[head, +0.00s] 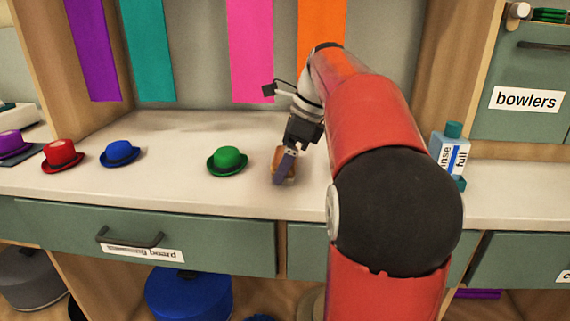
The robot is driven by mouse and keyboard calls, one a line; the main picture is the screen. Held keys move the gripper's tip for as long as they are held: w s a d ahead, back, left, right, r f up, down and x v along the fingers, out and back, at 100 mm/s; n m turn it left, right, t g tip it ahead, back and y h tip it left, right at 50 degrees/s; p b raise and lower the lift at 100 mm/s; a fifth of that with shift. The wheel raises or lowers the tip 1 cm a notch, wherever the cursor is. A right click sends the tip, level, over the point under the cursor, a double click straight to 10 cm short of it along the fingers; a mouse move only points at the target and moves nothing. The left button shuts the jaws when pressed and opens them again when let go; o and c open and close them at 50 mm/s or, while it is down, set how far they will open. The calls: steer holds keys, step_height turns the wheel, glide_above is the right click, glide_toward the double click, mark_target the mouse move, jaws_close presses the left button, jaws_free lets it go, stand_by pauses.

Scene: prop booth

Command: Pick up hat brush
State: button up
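The likely hat brush (277,157), a small orange-brown object, is on the white counter near its front edge, right of the green hat. My gripper (285,166) points down right at it, and a dark finger covers part of it. The far finger is hidden, so I cannot tell whether the fingers are shut on the brush. I also cannot tell whether the brush touches the counter.
A green hat (227,160), a blue hat (120,153), a red hat (62,155) and a purple hat (13,145) line the counter (185,178) to the left. A bottle (449,150) stands right of my arm. Drawers are below.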

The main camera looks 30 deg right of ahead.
steer(key=shift+r, duration=0.15)
step_height(320, 180, up, 10)
steer(key=p, duration=0.3)
steer(key=o, duration=0.3)
steer(key=shift+c, duration=0.8)
